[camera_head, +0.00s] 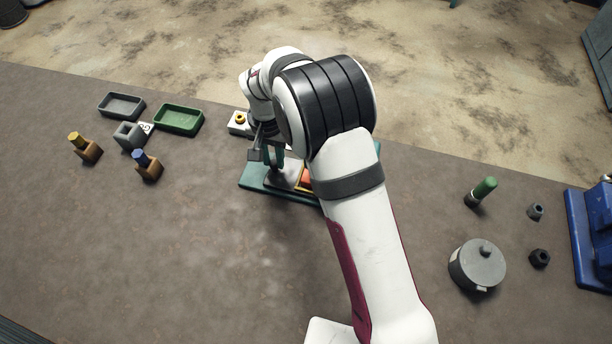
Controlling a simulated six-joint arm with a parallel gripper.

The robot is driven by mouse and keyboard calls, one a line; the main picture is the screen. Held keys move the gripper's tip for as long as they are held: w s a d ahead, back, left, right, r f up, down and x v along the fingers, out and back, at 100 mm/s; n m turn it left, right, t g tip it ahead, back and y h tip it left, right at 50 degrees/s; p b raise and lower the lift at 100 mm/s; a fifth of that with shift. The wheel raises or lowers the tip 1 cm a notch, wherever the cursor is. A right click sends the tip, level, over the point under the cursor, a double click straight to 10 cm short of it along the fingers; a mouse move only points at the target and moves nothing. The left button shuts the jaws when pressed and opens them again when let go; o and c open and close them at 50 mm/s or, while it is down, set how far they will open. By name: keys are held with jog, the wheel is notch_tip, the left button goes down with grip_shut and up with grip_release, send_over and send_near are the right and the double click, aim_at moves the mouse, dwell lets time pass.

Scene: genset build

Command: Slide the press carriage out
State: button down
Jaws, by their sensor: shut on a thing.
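The press shows only in part behind my arm. Its teal base plate (258,184) lies on the table near the middle of the view. A pale grey part (287,172) and an orange part (307,180) sit on the base; I cannot tell which of these belongs to the carriage. My gripper (268,158) is at the left side of the press, pointing down, close to a dark teal upright piece (280,157). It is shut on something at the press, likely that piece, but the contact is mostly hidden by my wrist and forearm.
A white block with a yellow button (239,119) stands behind the press. At left are a grey tray (121,106), a green tray (179,119) and two brown holders (149,170). At right are a grey pot (477,266), a green-handled tool (482,190), nuts and a blue fixture (581,240). The front left table is clear.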

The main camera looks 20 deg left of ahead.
jog(key=shift+a, duration=5.3)
jog(key=c, duration=0.6)
grip_release()
jog(key=shift+r, duration=2.5)
